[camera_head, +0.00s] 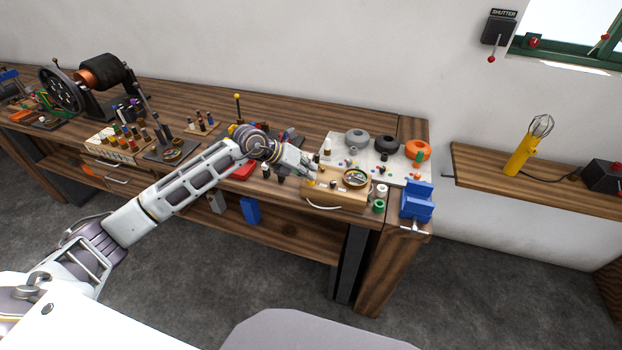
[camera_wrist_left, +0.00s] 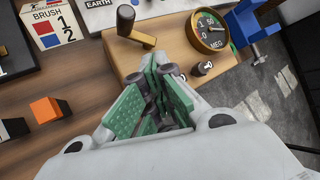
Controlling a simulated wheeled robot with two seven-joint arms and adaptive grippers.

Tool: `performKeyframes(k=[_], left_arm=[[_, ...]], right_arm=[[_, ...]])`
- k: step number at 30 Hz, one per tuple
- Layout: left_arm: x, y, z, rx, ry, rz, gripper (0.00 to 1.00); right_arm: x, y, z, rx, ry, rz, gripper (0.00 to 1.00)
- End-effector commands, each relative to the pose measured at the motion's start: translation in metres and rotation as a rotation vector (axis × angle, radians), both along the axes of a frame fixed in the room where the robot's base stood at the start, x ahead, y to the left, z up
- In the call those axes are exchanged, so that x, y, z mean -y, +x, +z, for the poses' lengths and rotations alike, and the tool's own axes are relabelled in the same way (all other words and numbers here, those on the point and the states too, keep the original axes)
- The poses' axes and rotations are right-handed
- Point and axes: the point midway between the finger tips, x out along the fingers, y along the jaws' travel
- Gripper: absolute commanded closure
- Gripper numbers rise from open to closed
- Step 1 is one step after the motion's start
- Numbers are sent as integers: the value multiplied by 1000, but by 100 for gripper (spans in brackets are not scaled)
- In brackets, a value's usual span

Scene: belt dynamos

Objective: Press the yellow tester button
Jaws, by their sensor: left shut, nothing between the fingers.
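The tester is a light wooden box (camera_head: 335,196) with a round brass-rimmed gauge (camera_head: 356,178), at the right end of the bench. In the left wrist view, its wooden top (camera_wrist_left: 182,52) and gauge (camera_wrist_left: 210,29) lie ahead of the fingers. A small yellow spot (camera_head: 311,183), apparently the button, shows at the box's left end, just below my left fingertips. My left gripper (camera_head: 312,171) is shut and empty, over the box's left part. In the left wrist view its green-padded fingers (camera_wrist_left: 163,72) meet over the box edge; I cannot make out the button there. Contact cannot be told.
A brass crank with a black knob (camera_wrist_left: 126,20) stands left of the fingertips. A white board (camera_head: 385,150) with round parts lies behind the tester. A blue holder (camera_head: 418,203) is at the bench's right end. Orange and black blocks (camera_wrist_left: 46,108) lie left of the gripper.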

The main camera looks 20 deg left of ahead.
Motion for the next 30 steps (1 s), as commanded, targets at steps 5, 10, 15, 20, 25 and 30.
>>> performKeyframes(k=[5,10,15,20,25,30], left_arm=[[2,-4,-6,-14,3,-5,100],[2,-3,1,-12,3,-5,100],[1,-2,14,-7,1,-3,100],[1,-1,26,-3,1,-2,100],[1,-1,37,-2,1,-2,100],[0,-1,47,-1,1,-2,100]], right_arm=[[0,0,0,0,0,0,60],[0,0,4,0,0,0,60],[0,0,11,0,0,0,60],[0,0,17,0,0,0,60],[0,0,23,0,0,0,60],[0,0,29,0,0,0,60]])
